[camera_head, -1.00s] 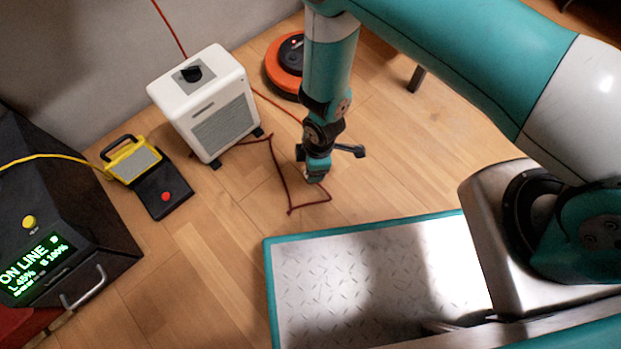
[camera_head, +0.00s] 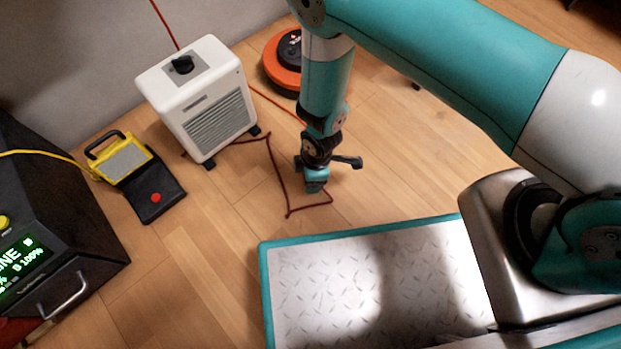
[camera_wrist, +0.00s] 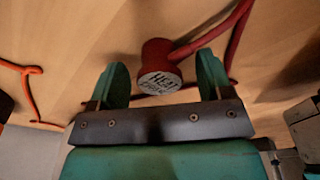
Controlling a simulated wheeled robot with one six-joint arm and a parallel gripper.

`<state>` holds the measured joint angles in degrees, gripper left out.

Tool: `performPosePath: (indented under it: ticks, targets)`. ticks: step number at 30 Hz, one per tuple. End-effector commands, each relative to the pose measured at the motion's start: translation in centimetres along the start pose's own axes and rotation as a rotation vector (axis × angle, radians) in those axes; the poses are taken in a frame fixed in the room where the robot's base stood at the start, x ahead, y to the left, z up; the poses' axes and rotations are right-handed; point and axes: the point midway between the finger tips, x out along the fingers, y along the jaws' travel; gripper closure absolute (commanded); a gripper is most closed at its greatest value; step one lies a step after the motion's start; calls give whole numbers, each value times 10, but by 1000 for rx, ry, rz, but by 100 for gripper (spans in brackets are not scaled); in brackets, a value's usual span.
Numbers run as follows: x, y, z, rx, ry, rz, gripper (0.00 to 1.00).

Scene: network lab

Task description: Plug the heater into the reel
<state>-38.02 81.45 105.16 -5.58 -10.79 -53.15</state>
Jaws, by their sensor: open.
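The white heater (camera_head: 205,100) stands upright on the wood floor by the wall in the head view. Its dark red cord (camera_head: 277,170) lies bent across the floor. The orange and black reel (camera_head: 282,78) lies on the floor behind my arm, partly hidden by it. My gripper (camera_head: 315,187) points down close to the floor by the cord's end. In the wrist view my gripper (camera_wrist: 163,80) is open.
A yellow work lamp (camera_head: 125,160) and a black box with a red button (camera_head: 155,198) stand left of the heater. A black power unit (camera_head: 60,215) with a lit display is at the left. An orange cord (camera_wrist: 30,85) shows in the wrist view.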

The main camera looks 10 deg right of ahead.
Motion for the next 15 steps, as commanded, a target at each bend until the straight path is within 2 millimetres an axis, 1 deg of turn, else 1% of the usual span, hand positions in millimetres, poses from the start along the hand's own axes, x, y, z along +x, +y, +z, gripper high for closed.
performPosePath:
  ticks: [1,11,12,14,15]
  targets:
    - [8,0,0,-1,0,1,27]
    - [7,0,0,0,0,1,27]
    - [7,0,0,0,0,0,30]
    - [7,0,0,0,0,0,44]
    - [7,0,0,0,0,0,53]
